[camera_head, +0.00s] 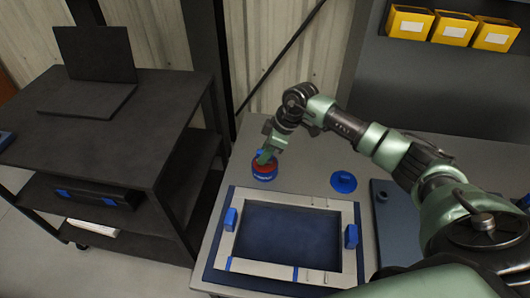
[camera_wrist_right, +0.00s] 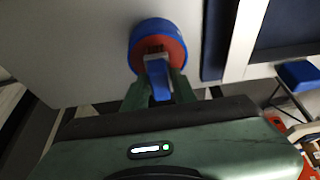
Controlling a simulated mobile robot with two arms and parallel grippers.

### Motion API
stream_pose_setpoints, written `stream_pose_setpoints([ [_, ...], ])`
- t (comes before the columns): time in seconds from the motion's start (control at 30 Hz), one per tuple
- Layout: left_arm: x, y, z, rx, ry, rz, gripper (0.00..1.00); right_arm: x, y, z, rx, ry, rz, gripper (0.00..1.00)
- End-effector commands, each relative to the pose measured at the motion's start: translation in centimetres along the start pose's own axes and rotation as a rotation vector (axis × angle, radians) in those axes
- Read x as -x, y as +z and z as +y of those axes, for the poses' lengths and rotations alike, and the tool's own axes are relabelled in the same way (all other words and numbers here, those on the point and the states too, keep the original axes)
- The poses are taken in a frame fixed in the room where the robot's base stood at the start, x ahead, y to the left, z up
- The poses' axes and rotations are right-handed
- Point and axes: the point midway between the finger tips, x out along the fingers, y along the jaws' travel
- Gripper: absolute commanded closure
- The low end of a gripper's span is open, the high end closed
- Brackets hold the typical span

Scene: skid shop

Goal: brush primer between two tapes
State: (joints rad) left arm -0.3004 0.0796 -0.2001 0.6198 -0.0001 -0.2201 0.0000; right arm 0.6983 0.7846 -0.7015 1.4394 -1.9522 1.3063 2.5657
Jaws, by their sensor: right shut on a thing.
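My right gripper (camera_head: 265,154) is shut on the blue handle of a brush (camera_wrist_right: 158,82). The brush's metal ferrule points into an open blue tin (camera_head: 264,173) with red inside. A pale frame (camera_head: 345,268) around a dark blue panel (camera_head: 288,238) lies on the bench in front of the tin. Small blue marks show on the frame's near edge; I cannot tell whether they are the tapes. My left gripper is not in view.
Blue blocks (camera_head: 230,219) and (camera_head: 351,236) sit on the frame's left and right sides. A round blue lid (camera_head: 343,182) lies right of the tin. Yellow bins (camera_head: 409,22) stand at the back right. A dark cart (camera_head: 110,125) with a laptop stands left, across a gap.

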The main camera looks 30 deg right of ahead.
Motion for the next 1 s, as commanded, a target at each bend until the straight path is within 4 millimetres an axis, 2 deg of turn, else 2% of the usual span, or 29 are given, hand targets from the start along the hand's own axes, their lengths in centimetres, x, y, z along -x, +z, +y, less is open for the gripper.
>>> stream_pose_setpoints([
  [0.17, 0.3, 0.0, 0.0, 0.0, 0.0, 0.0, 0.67, 0.1, 0.0, -0.2, -0.001, -0.004, -0.004, 1.0],
  [1.0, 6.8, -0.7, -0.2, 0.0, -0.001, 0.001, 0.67, 6.4, -2.6, 0.0, 0.0, -0.001, -0.001, 1.0],
])
